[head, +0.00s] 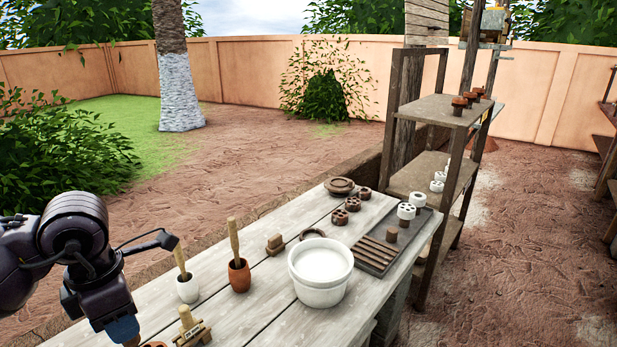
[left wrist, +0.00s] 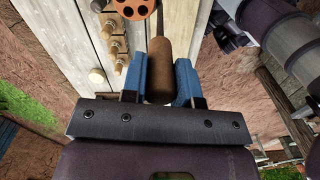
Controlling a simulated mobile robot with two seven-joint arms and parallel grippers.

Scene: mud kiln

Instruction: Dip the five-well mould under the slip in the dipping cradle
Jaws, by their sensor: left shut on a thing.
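My left gripper (left wrist: 160,80) has blue fingers shut on a brown, tapered handle (left wrist: 160,60) with a thin dark rod at its far end. In the head view the left gripper (head: 125,334) is at the bottom edge, over the left of the table. An orange-brown round piece with several wells (left wrist: 133,8) shows at the top of the left wrist view, cut off by the edge. I cannot tell whether the rod touches it. A wide white bowl (head: 319,292) with a smooth white filling stands right of the gripper. I cannot tell which thing is the dipping cradle. My right gripper is not in view.
A white pot (head: 188,291) and a terracotta pot (head: 239,277), each with a stick, stand between gripper and bowl. A small wooden stand (head: 192,335) is near the gripper. A dark slatted tray (head: 372,258) lies at the far right, with brown holed discs (head: 339,217) beside it.

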